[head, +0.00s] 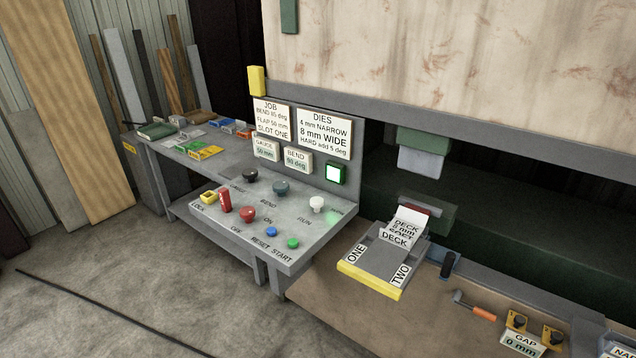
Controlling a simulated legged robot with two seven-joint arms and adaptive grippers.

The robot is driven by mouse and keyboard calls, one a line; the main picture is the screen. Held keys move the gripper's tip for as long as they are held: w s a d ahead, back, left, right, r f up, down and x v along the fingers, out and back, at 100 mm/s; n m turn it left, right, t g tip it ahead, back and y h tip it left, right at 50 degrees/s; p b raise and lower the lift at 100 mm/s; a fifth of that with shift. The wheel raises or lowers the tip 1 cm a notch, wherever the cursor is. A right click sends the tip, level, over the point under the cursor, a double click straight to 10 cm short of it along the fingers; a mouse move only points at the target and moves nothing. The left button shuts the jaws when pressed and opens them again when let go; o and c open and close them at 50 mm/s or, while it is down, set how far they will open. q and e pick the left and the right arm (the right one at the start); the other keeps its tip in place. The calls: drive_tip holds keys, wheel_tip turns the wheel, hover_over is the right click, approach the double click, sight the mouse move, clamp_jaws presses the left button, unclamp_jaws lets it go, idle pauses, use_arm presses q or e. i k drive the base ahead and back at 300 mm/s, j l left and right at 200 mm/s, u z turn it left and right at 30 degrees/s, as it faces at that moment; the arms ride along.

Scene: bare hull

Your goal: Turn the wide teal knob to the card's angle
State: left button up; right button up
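The wide teal knob (281,188) sits on the sloped grey control panel (290,255), between a black knob (251,174) and a white knob (317,204). A small "BEND" label is printed in front of it. Its pointer direction is too small to tell. The JOB card (272,120) on the upright board has a bend line that reads about 90 deg, then flap 50 mm and slot one. The BEND readout (298,160) appears to show 90 deg. The DIES card (323,132) reads 4 mm narrow, 8 mm wide, hard add 5 deg. Neither gripper is in view.
A red lever (225,200), red mushroom button (247,213), blue button (272,232) and green button (293,243) crowd the panel's front. A lit green-framed square (335,173) is on the board. The DECK holder (385,258) stands right. Floor at left is mostly clear.

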sight(280, 187)
drive_tip(key=i+j+z, duration=0.1)
drive_tip(key=j+z, duration=1.25)
drive_tip(key=l, duration=0.1)
